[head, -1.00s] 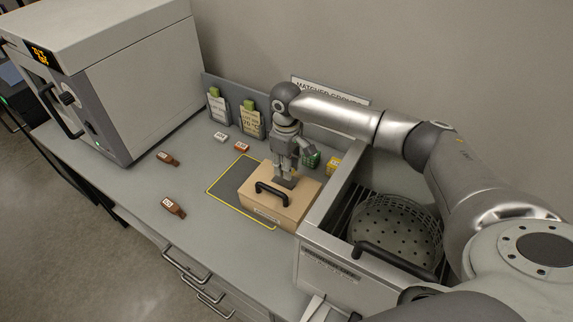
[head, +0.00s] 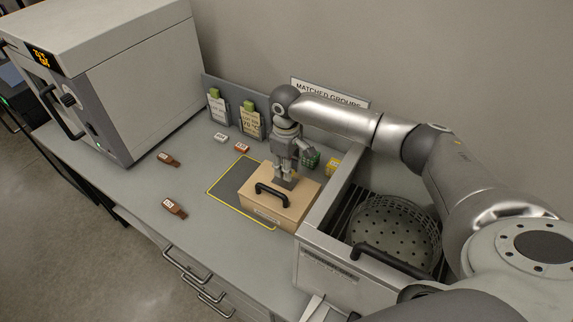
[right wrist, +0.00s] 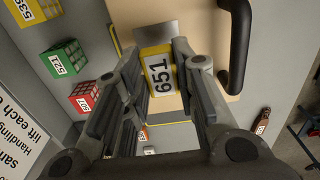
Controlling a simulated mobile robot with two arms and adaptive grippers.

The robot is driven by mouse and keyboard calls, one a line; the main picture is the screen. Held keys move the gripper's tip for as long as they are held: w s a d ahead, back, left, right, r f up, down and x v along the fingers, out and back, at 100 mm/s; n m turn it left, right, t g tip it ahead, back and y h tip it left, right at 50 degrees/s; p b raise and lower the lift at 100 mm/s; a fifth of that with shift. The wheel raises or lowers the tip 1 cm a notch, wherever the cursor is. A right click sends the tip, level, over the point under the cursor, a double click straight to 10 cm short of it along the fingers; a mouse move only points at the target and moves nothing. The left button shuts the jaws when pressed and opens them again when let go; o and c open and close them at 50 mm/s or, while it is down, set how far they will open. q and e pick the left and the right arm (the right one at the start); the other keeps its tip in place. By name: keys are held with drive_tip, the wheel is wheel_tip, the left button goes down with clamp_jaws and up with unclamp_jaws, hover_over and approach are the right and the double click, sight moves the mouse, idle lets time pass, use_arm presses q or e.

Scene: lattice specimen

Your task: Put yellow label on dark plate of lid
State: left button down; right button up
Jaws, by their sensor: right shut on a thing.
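The tan box with a lid (head: 290,208) and a black handle (head: 272,190) stands on the bench, partly over a yellow-outlined dark mat. My right gripper (head: 285,178) is over the back part of the lid, pointing down. In the right wrist view its fingers (right wrist: 160,85) are shut on the yellow label (right wrist: 160,74), which has a white panel with black characters. The dark plate (right wrist: 154,32) shows as a grey patch on the lid beyond the label. The label overlaps part of it in the picture; I cannot tell whether they touch. My left gripper is out of view.
A green cube (right wrist: 66,57), a red cube (right wrist: 83,100) and a yellow cube (head: 332,167) are near the box. A metal bin with a perforated basket (head: 395,235) stands right. Brown tagged pieces (head: 174,208) lie left, before a large oven (head: 110,80).

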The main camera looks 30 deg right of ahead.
drive_tip(key=shift+f, duration=0.35)
idle(0.3)
drive_tip(key=shift+f, duration=0.6)
drive_tip(key=shift+f+b, duration=0.45)
drive_tip(key=shift+f, duration=0.35)
idle(0.6)
drive_tip(key=shift+s+f, duration=0.15)
drive_tip(key=shift+f, duration=0.1)
idle(0.4)
drive_tip(key=o, duration=0.7)
drive_tip(key=shift+c, duration=0.2)
drive_tip(key=o, duration=0.4)
drive_tip(key=shift+w, duration=0.2)
drive_tip(key=shift+c, duration=0.2)
drive_tip(key=o, duration=0.5)
drive_tip(key=shift+r, duration=0.1)
drive_tip(key=shift+r, duration=0.1)
